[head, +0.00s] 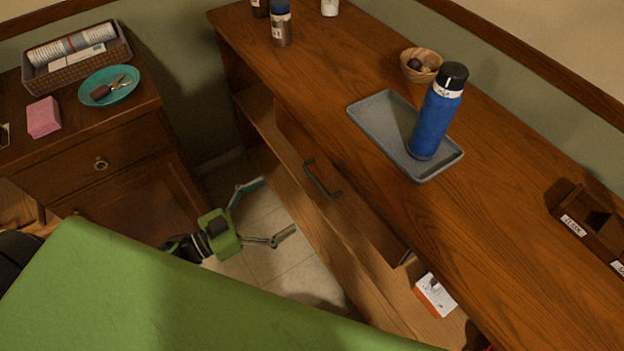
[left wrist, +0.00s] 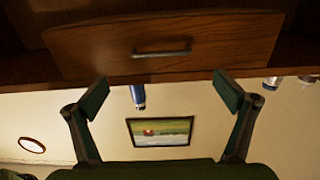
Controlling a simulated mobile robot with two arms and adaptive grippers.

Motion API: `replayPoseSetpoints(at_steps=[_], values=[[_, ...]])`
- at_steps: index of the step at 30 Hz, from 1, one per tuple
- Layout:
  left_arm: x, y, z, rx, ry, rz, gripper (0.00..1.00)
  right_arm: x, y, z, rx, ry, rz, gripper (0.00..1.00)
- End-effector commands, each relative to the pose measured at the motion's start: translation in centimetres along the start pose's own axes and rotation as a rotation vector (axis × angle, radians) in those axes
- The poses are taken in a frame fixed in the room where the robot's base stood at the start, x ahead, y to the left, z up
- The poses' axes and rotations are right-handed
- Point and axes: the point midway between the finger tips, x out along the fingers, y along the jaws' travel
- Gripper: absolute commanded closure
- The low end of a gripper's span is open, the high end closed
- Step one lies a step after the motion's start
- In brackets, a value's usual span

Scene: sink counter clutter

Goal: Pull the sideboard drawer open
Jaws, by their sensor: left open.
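The wooden sideboard (head: 300,66) runs from the top middle to the lower right of the head view. Its drawer front (head: 352,205) carries a dark bar handle (head: 322,180). In the left wrist view the drawer front (left wrist: 230,45) and handle (left wrist: 161,53) appear ahead, upside down. My right gripper is not in view.
An orange-white box (head: 435,296) sits lower. A smaller cabinet (head: 110,155) stands left. Tiled floor (head: 275,262) lies between.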

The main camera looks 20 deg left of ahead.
Motion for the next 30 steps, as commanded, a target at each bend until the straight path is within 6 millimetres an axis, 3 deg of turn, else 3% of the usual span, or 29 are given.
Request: replayPoseSetpoints(at_steps=[9,15,21,30], values=[[6.9,-0.1,-0.3,0.000,0.004,-0.003,0.04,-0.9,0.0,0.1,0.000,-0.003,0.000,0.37],[10.3,-0.1,-0.1,-0.001,0.002,-0.004,0.04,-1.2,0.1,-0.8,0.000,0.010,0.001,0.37],[11.8,-0.1,0.0,-0.001,0.000,-0.003,0.04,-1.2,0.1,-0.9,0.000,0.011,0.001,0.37],[12.0,-0.1,0.1,0.000,-0.001,-0.003,0.04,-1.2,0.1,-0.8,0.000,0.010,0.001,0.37]])
